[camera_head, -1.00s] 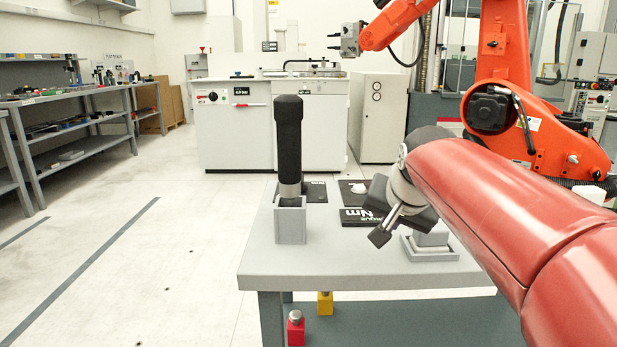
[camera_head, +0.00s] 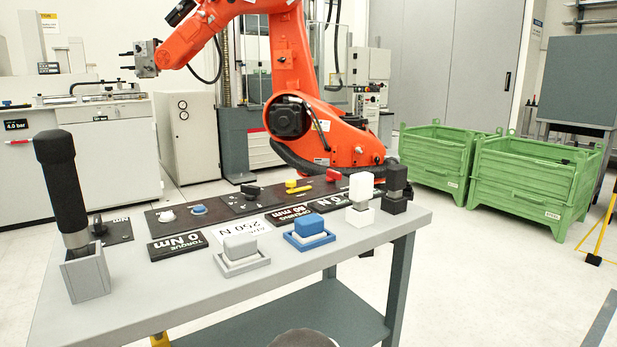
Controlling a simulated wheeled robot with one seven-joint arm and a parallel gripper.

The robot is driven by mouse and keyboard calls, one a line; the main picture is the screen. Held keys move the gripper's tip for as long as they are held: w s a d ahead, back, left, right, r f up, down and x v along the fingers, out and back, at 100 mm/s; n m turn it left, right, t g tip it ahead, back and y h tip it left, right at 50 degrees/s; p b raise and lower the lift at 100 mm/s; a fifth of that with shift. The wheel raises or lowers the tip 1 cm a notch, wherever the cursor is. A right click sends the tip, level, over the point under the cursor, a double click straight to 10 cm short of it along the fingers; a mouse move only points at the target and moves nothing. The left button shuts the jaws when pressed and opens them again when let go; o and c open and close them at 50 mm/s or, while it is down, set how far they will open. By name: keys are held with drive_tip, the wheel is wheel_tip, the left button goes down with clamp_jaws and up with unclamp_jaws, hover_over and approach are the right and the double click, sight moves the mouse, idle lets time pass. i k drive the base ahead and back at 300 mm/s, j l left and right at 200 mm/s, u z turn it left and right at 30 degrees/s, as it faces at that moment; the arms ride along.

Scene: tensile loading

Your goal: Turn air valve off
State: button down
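A white cabinet (camera_head: 110,160) stands at the left behind the table. On its front is a small black "4.0 bar" display (camera_head: 15,125), cut by the left edge of the view. Below the display is a red lever (camera_head: 18,141), lying about level. This looks like the air valve, but I see no label naming it. A yellow lever (camera_head: 298,189) and a red knob (camera_head: 333,175) sit on the dark panel along the table's back; I cannot tell what they control.
The grey table (camera_head: 190,290) fills the foreground. It holds a tall black-handled tool (camera_head: 62,180) in a grey holder, a "0 Nm" display (camera_head: 178,247) and several blocks. An orange robot arm (camera_head: 285,60) stands behind it. Green crates (camera_head: 530,180) are at right, with open floor in front.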

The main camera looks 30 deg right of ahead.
sight(333, 175)
drive_tip(key=l, duration=0.55)
drive_tip(key=i+l, duration=0.15)
drive_tip(key=l, duration=0.95)
drive_tip(key=i+l, duration=0.15)
drive_tip(key=l, duration=0.35)
drive_tip(key=l+z, duration=0.1)
drive_tip(key=l, duration=0.45)
drive_tip(key=i, duration=0.05)
